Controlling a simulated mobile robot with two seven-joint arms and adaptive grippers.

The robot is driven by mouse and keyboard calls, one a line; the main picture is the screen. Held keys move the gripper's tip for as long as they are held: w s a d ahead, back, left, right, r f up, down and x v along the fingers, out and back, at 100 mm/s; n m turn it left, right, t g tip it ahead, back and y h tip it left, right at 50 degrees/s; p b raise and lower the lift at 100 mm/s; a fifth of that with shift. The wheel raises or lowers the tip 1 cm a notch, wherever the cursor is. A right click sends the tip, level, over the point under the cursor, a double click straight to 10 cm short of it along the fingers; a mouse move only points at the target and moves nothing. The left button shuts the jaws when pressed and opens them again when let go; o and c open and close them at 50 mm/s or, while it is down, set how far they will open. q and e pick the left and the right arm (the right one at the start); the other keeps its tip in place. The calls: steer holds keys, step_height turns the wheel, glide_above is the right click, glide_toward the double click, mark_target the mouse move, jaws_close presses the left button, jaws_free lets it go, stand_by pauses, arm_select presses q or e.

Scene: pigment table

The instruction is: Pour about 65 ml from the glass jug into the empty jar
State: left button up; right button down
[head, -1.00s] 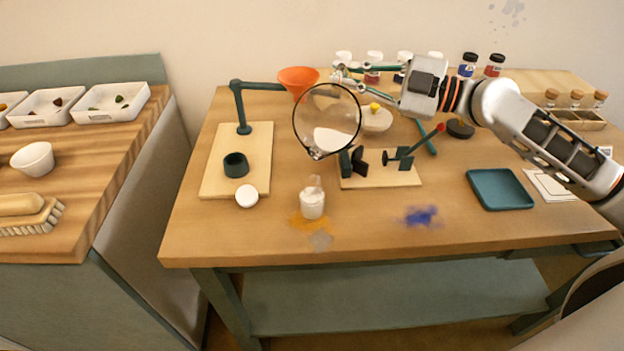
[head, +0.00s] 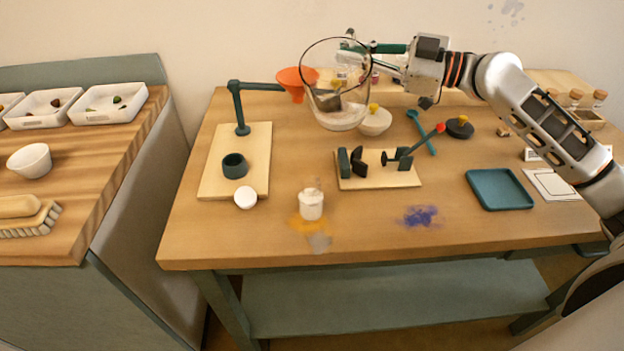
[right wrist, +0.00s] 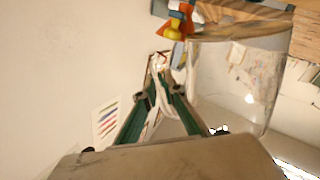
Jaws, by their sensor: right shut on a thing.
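The glass jug (head: 352,112) is held up over the back of the table, close to upright, with its round rim on top. A pale layer shows low in it, but I cannot tell how much liquid that is. My right gripper (head: 350,46) is shut on the jug at its back upper side. In the right wrist view the fingers (right wrist: 160,80) reach the side of the clear jug (right wrist: 240,85). The small jar (head: 311,206) stands upright near the front of the table, whitish in its lower part and clear above. My left gripper is not in view.
An orange funnel (head: 296,79) on a green stand is just left of the jug. A white lid (head: 245,197) lies left of the jar. A clamp board (head: 378,180), a teal tray (head: 499,190) and a yellow-knobbed bowl (head: 375,124) stand to the right. Orange and blue powder stains mark the front.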

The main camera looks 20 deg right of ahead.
steer(key=r, duration=0.2)
steer(key=r+p, duration=0.1)
steer(key=shift+d+r+m, duration=0.2)
steer(key=shift+r+m, duration=0.1)
steer(key=shift+r, duration=0.05)
steer(key=shift+w+d+f+m, duration=0.4)
steer(key=shift+w+m, duration=0.15)
steer(key=shift+m, duration=0.35)
steer(key=shift+w+d+f+m, duration=0.15)
steer(key=shift+w+f+m, duration=0.15)
steer(key=shift+m, duration=0.35)
steer(key=shift+w+d+f+m, duration=0.15)
steer(key=shift+f+m, duration=0.1)
steer(key=shift+m, duration=0.4)
